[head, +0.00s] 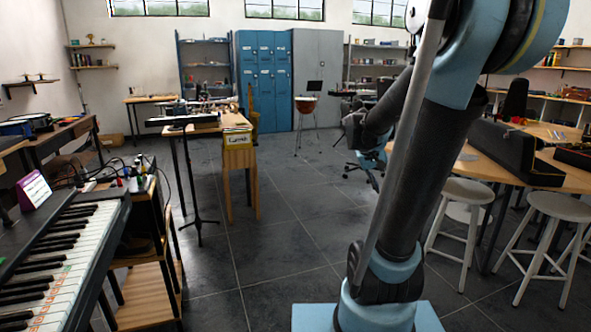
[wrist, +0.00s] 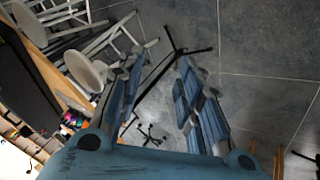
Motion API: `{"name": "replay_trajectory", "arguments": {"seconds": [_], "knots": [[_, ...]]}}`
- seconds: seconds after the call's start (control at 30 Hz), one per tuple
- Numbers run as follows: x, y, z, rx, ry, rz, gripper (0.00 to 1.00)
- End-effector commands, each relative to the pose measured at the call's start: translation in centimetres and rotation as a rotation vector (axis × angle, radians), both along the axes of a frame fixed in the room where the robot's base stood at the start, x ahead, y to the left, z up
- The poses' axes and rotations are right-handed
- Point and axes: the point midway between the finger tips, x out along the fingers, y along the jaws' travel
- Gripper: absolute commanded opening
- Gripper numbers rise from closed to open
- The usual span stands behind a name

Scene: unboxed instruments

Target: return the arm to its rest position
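My arm rises from its blue base at the right of the head view and leans up to the top right, where it bends at a large blue joint partly cut off by the frame. It hides part of the room behind it. In the wrist view, my gripper (wrist: 160,66) has its two blue-grey fingers apart, with nothing held between them. Floor and the legs of a dark stand (wrist: 172,48) show beyond the fingers. I cannot clearly make out the gripper in the head view.
White stools (head: 464,205) and a wooden table (head: 490,172) with a black case (head: 516,150) stand right of my arm. A keyboard (head: 62,255) is at the left. A narrow wooden table (head: 236,125) is left of centre. The grey floor (head: 290,235) between is clear.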

Motion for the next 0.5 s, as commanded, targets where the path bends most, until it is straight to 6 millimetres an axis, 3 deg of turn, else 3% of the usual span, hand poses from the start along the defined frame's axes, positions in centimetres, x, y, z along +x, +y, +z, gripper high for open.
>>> {"name": "replay_trajectory", "arguments": {"seconds": [0.1,0.5], "knots": [[-3.2,1.2,-0.9,0.058,0.017,0.020,0.33],[-12.7,5.8,-4.8,0.254,0.062,0.094,0.33]]}}
